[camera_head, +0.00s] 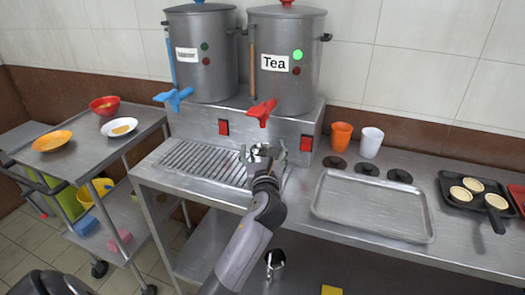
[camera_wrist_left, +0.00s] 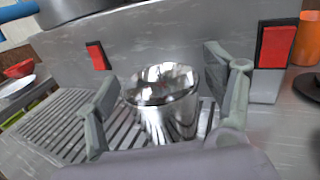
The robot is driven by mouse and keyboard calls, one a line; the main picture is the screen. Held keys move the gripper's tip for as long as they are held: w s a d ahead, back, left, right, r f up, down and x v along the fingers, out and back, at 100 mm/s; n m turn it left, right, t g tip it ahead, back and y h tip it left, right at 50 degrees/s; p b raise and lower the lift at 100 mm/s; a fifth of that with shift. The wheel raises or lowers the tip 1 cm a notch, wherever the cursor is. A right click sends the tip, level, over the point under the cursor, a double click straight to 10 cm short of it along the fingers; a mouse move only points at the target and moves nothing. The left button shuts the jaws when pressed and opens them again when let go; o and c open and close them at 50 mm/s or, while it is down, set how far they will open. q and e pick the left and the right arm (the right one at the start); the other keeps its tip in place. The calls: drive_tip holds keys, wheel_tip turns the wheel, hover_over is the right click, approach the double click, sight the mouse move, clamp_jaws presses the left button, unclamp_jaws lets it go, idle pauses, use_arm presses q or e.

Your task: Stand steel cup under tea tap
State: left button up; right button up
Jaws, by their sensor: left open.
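The steel cup (camera_wrist_left: 167,112) stands upright on the slotted drip grate (camera_wrist_left: 60,128), near its right end, in the left wrist view. My left gripper (camera_head: 263,151) is open, with one finger on each side of the cup. In the left wrist view gaps show between the fingers and the cup. In the head view the gripper mostly hides the cup. The red tea tap (camera_head: 262,111) sticks out from the pot labelled Tea (camera_head: 290,50), above and behind the gripper. My right gripper is not in view.
A second pot (camera_head: 205,60) with a blue tap (camera_head: 174,98) stands to the left. An orange cup (camera_head: 341,136) and a white cup (camera_head: 371,142) stand at the right. An empty metal tray (camera_head: 374,232) lies on the counter. A trolley (camera_head: 75,160) holds bowls and plates.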

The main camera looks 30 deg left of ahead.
use_arm(q)
drive_tip(key=shift+s+r, duration=0.1)
drive_tip(key=shift+r, duration=0.05)
drive_tip(key=v, duration=1.2)
